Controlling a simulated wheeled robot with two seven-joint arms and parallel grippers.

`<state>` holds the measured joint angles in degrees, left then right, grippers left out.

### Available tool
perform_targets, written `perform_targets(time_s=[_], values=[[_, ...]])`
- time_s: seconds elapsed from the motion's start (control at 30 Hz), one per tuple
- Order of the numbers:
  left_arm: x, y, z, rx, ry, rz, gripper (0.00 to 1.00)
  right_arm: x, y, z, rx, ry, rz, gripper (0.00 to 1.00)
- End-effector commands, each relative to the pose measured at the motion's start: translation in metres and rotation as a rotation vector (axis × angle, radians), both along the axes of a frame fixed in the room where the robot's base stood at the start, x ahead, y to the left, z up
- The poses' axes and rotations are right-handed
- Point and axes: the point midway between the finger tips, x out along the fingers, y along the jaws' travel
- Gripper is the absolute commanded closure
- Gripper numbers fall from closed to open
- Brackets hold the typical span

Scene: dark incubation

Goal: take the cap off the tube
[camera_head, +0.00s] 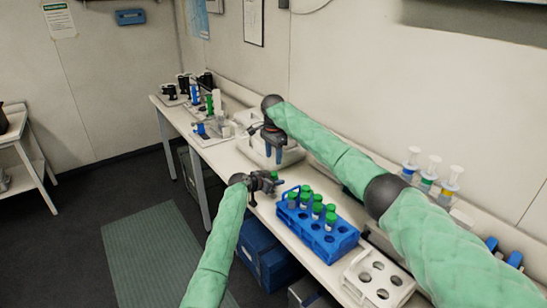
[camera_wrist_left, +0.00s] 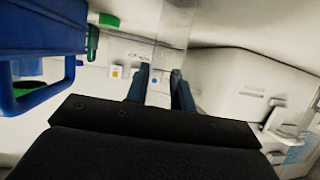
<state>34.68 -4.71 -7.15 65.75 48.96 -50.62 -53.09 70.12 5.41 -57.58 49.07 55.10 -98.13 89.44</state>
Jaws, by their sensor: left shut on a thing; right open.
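My left gripper (camera_head: 270,184) is shut on a clear tube with a pale label; the tube (camera_wrist_left: 160,85) stands between the blue fingers in the left wrist view. A green cap (camera_head: 274,175) shows at the tube's top in the head view; whether it sits tight I cannot tell. My right gripper (camera_head: 273,154) is open, its blue fingers pointing down, above and behind the left gripper in the picture. No cap shows between its fingers. The blue rack (camera_head: 343,240) to the right holds several green-capped tubes (camera_head: 317,208).
A white rack (camera_head: 367,290) with empty holes stands in front of the blue rack. A white device (camera_head: 290,157) stands behind my grippers. Free bench is narrow. A blue bin (camera_head: 262,250) is under the bench.

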Motion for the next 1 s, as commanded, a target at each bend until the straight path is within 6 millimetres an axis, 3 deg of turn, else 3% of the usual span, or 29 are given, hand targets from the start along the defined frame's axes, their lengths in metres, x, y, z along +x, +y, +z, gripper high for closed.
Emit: perform_targets(time_s=[0.5, 0.97, 1.0], values=[[0.0, 0.0, 0.0, 0.0, 0.0, 0.0, 1.0, 0.0, 0.0, -0.065, -0.002, 0.001, 0.001, 0.52], [0.0, 0.0, 0.0, 0.0, 0.0, 0.0, 1.0, 0.0, 0.0, -0.075, 0.0, 0.0, 0.001, 0.52], [0.0, 0.0, 0.0, 0.0, 0.0, 0.0, 1.0, -0.001, 0.0, -0.075, -0.001, 0.001, 0.001, 0.6]])
